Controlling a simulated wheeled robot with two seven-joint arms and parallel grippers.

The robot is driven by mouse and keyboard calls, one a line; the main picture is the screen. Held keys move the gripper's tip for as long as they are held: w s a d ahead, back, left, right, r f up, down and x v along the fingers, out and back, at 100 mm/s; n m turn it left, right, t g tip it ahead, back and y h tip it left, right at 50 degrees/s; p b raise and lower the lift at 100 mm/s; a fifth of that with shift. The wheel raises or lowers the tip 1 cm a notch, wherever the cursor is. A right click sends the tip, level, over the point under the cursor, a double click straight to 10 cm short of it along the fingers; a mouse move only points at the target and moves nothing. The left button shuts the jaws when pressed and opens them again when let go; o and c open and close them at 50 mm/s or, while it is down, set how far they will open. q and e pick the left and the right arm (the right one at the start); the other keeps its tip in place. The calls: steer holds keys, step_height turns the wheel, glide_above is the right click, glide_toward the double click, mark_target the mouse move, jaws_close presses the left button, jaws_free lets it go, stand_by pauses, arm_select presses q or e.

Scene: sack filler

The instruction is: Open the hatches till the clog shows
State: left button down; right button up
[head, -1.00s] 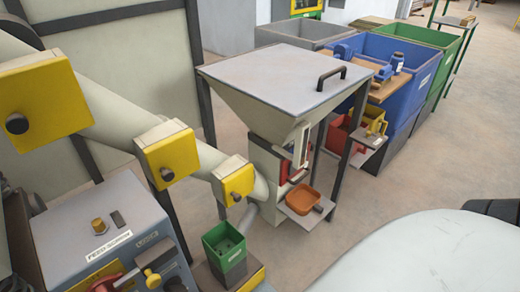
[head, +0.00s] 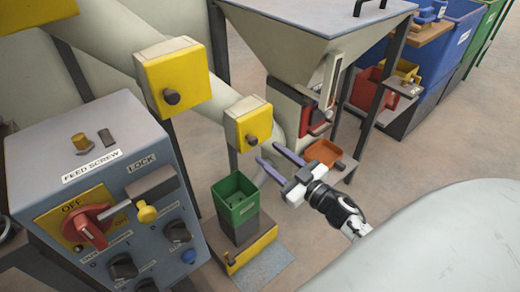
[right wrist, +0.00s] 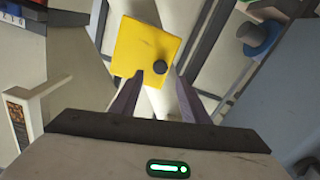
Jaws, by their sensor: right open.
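Three yellow square hatches with dark knobs sit along a sloping pale pipe (head: 110,70): an upper hatch (head: 40,8) cut by the frame edge, a middle hatch (head: 172,78) and a lowest hatch (head: 246,128). All three look shut, and the pipe's inside is hidden. My right gripper (head: 270,153) is open and empty, its fingers pointing up-left, just below and right of the lowest hatch. In the right wrist view a yellow hatch (right wrist: 138,42) with its knob lies just beyond the open fingertips (right wrist: 159,77). My left gripper is out of view.
A grey feed screw box (head: 110,165) with a red switch (head: 88,222) stands at left. A green bin (head: 235,190) stands below the lowest hatch. A hopper (head: 300,45), an orange tray (head: 323,152) and blue and green crates stand behind and to the right.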

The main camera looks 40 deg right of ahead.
mark_target(255, 143)
steer(key=w, duration=0.5)
steer(key=shift+w+a+b, duration=0.2)
steer(key=shift+w+b, duration=0.05)
steer(key=shift+b, duration=0.15)
jaws_close()
